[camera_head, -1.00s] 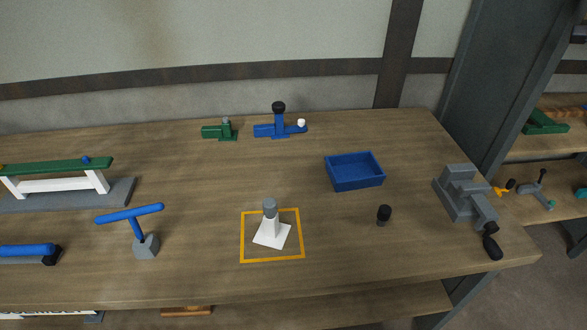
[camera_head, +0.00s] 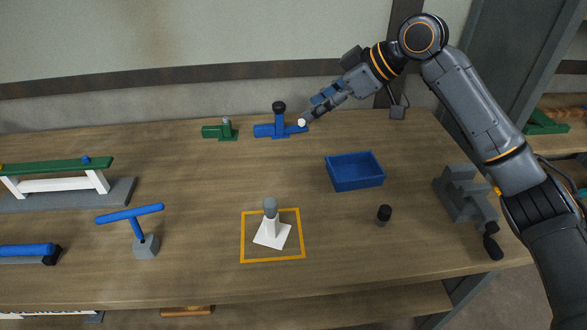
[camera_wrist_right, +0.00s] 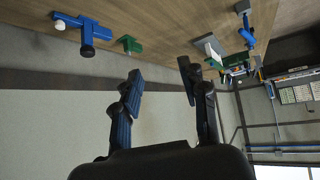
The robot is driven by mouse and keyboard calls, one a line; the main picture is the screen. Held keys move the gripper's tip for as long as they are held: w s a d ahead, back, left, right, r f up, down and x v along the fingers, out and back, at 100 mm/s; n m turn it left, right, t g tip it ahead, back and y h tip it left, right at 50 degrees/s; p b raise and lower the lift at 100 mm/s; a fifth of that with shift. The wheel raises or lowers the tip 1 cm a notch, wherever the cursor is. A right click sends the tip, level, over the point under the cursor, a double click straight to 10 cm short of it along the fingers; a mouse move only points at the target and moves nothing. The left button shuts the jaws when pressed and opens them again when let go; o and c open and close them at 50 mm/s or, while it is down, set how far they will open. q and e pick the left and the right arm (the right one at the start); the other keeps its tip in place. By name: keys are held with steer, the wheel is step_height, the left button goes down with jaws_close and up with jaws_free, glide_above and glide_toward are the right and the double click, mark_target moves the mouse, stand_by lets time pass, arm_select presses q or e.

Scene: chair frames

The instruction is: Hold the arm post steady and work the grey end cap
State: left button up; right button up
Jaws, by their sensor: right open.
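The white arm post (camera_head: 271,229) stands upright on its white foot inside an orange square outline on the bench. The grey end cap (camera_head: 270,204) sits on top of the post. My right gripper (camera_head: 310,114) is above the back of the bench, in front of or close over the white-tipped end of the blue clamp, well away from the post. In the right wrist view its two fingers (camera_wrist_right: 160,70) are spread with nothing between them. My left gripper is in neither view.
The blue clamp (camera_head: 266,130) with a black knob and a green block (camera_head: 219,132) stand at the back. A blue tray (camera_head: 357,186), a black knob (camera_head: 384,214) and a grey vise (camera_head: 458,200) are on the right. A blue T-shaped stand (camera_head: 145,245) is left of the post.

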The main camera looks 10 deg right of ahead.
mark_target(274, 202)
steer(key=shift+s+a+f+n+g+h, duration=0.5)
steer(key=shift+s+a+f+n+g, duration=0.3)
steer(key=shift+s+a+f, duration=1.3)
steer(key=shift+s+a+f+n+g+h, duration=0.65)
steer(key=shift+s+a+f, duration=0.55)
steer(key=shift+f, duration=1.65)
steer(key=shift+s+a+f+n+g+h, duration=0.35)
steer(key=shift+s+a+f+n+g, duration=0.5)
steer(key=shift+s+a+f, duration=1.25)
steer(key=shift+w+d+f, duration=0.35)
steer(key=shift+d+f, duration=0.05)
steer(key=shift+d, duration=0.2)
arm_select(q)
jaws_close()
